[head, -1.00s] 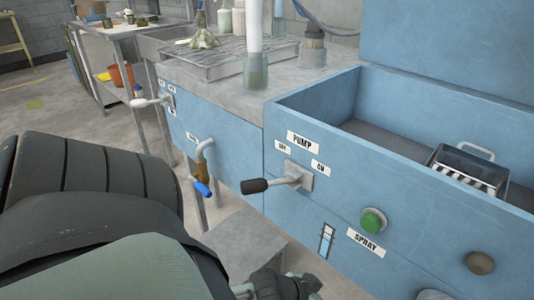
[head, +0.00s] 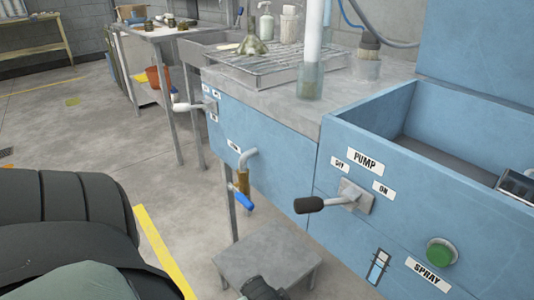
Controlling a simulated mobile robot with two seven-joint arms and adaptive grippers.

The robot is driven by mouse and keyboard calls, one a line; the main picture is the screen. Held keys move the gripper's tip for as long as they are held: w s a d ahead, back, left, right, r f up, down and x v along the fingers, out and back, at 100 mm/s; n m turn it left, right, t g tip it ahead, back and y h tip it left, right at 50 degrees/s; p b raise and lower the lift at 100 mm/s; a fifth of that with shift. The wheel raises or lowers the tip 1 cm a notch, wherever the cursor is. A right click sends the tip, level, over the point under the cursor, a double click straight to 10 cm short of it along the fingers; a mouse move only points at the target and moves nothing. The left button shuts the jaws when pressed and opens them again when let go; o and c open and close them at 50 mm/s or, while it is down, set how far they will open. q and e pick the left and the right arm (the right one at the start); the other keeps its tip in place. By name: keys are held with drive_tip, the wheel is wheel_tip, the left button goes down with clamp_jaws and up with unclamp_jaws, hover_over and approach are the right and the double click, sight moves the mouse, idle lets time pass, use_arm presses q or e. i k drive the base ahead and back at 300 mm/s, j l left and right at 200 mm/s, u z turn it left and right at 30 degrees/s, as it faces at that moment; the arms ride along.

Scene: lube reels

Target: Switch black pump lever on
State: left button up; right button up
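The black pump lever (head: 310,205) has a black grip on a metal stem and sticks out to the left from a grey plate (head: 356,196) on the blue cabinet front. The PUMP label (head: 365,161) is above it. The OFF label (head: 340,166) is at its upper left and the ON label (head: 383,190) at its right. The grip points to the OFF side. Part of what looks like my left gripper (head: 262,289) shows at the bottom edge, below and apart from the lever; its fingers are cut off. My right gripper is out of view.
A green SPRAY button (head: 441,252) and a level gauge (head: 378,267) are below the lever. A grey stool (head: 270,252) stands below. The blue basin's rim (head: 372,141) is above.

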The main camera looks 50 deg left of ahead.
sight(309, 205)
drive_tip(key=k+u, duration=0.15)
drive_tip(key=u, duration=0.3)
drive_tip(key=k+u, duration=0.15)
drive_tip(key=u, duration=0.35)
